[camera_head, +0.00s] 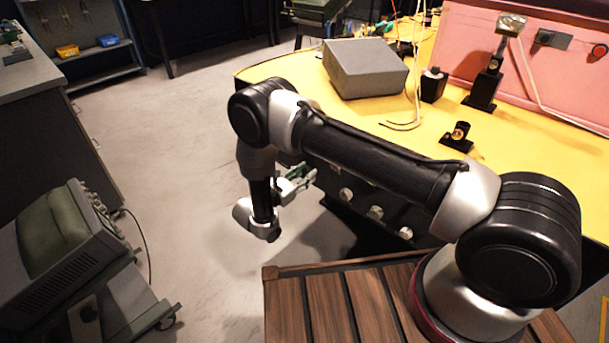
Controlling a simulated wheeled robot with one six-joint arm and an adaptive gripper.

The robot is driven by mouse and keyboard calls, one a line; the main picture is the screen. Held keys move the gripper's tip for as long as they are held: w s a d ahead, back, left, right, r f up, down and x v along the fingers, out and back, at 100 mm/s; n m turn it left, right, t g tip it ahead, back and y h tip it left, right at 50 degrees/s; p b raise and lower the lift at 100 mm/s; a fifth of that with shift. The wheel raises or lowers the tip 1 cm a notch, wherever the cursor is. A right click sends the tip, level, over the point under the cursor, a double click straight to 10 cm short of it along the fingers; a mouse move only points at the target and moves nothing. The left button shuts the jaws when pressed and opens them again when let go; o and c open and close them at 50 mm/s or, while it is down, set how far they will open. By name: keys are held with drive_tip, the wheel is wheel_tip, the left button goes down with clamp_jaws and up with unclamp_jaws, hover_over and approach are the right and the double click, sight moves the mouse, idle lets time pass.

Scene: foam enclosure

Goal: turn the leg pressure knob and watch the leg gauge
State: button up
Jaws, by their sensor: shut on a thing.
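A dark panel (358,217) sits below the edge of the yellow table, with a row of pale round knobs, such as this knob (346,194). My gripper (308,176) is at the left end of this row, beside the panel. It is shut on a knob there, which the fingers mostly hide. I cannot read any labels, so I cannot tell which knob is the leg pressure knob. I cannot make out the leg gauge in this view.
The yellow table (290,75) carries a grey box (365,68), small black mounts and a loose cable. A green-grey instrument (62,235) is at lower left. A slatted wooden surface (325,305) lies in front.

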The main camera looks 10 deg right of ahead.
drive_tip(key=m, duration=1.1)
drive_tip(key=shift+a, duration=0.1)
drive_tip(key=m, duration=1.1)
drive_tip(key=shift+r, duration=0.1)
drive_tip(key=shift+m, duration=0.4)
drive_tip(key=o, duration=1)
drive_tip(key=shift+o, duration=0.2)
drive_tip(key=v, duration=1.2)
